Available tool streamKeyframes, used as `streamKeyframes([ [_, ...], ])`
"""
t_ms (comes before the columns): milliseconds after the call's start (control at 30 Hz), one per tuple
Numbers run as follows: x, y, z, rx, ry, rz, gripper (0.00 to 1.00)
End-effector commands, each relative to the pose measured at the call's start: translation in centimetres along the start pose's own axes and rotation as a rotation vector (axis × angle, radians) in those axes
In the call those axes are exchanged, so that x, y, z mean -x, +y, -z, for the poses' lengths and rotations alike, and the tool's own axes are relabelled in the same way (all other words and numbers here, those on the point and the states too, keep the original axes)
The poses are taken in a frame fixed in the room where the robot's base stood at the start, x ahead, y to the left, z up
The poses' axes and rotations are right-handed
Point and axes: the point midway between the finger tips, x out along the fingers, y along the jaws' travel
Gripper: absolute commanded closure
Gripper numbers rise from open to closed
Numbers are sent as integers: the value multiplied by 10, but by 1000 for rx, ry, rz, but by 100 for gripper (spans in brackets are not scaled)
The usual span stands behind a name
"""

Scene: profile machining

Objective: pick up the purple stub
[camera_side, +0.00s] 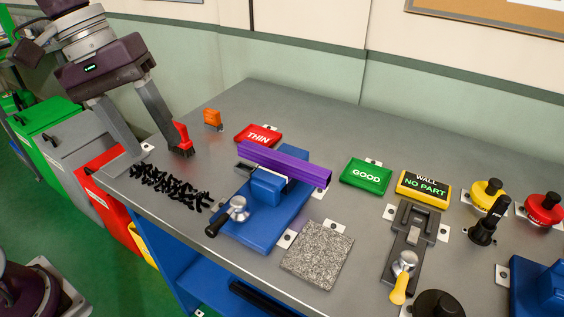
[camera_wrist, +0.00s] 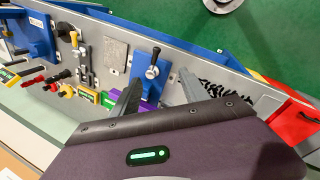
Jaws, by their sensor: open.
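The only purple thing in view is a long square bar (camera_side: 285,163). It lies across the blue vise (camera_side: 275,215) on the bench; I cannot tell whether a separate stub is part of it. In the wrist view a little purple (camera_wrist: 115,103) shows beside one of my fingers, mostly hidden. My gripper (camera_side: 158,153) is open and empty, fingers wide apart, low over the left end of the bench. It is well left of the purple bar. It also shows in the wrist view (camera_wrist: 160,78).
Black chips (camera_side: 170,186) lie in front of my gripper. A small red thing (camera_side: 183,138) stands at one finger and an orange one (camera_side: 213,119) behind. Signs marked THIN (camera_side: 258,135) and GOOD (camera_side: 366,176) flank the bar. A granite plate (camera_side: 318,254) lies right of the vise.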

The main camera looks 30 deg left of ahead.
Motion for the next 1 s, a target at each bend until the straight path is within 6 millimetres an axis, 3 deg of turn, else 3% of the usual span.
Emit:
streamKeyframes([
  [100,-29,28,62,292,-226,-83,47],
  [200,-61,40,117,537,-419,-165,47],
  [300,-97,40,168,760,-604,-251,47],
  [433,-133,30,210,956,-778,-338,47],
  [633,-152,25,227,1042,-862,-382,47],
  [1000,-187,67,200,1041,-863,-379,47],
])
